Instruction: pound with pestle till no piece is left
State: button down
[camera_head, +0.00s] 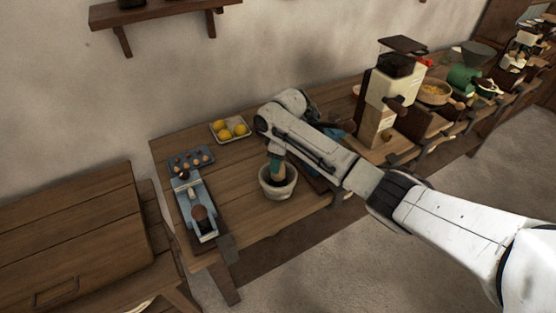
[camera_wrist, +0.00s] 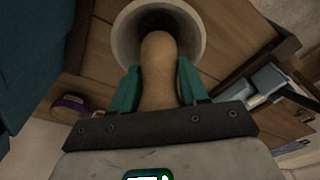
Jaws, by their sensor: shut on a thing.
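A pale stone mortar (camera_head: 266,187) stands on the wooden table below my arm. It also shows at the top of the wrist view (camera_wrist: 192,22), with a dark inside. My gripper (camera_head: 277,162) is over the mortar. In the wrist view, its two green fingers (camera_wrist: 158,88) are shut on the tan wooden pestle (camera_wrist: 158,72), one on each side. The pestle's far end reaches into the mortar's mouth. The mortar's contents are too dark to make out, and I cannot tell whether the pestle touches the bottom.
Left of the mortar are a blue-grey tool (camera_head: 190,195) and a tray of small brown pieces (camera_head: 200,155). A dish of yellow fruit (camera_head: 216,138) lies behind. A cream grinder (camera_head: 376,110) and other kitchen things stand right. Bare table (camera_head: 240,180) lies left of the mortar.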

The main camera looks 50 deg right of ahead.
jog(key=shift+f, duration=0.1)
jog(key=shift+f+b, duration=1.5)
jog(key=shift+f, duration=0.65)
notch_tip(320, 180, up, 5)
jog(key=p, duration=0.4)
jog(key=shift+f+p, duration=0.1)
jog(key=shift+p, duration=0.25)
jog(key=shift+f, duration=0.1)
jog(key=shift+f, duration=0.15)
jog(key=shift+f+b, duration=1.5)
jog(key=shift+f, duration=0.55)
jog(key=shift+r, duration=0.1)
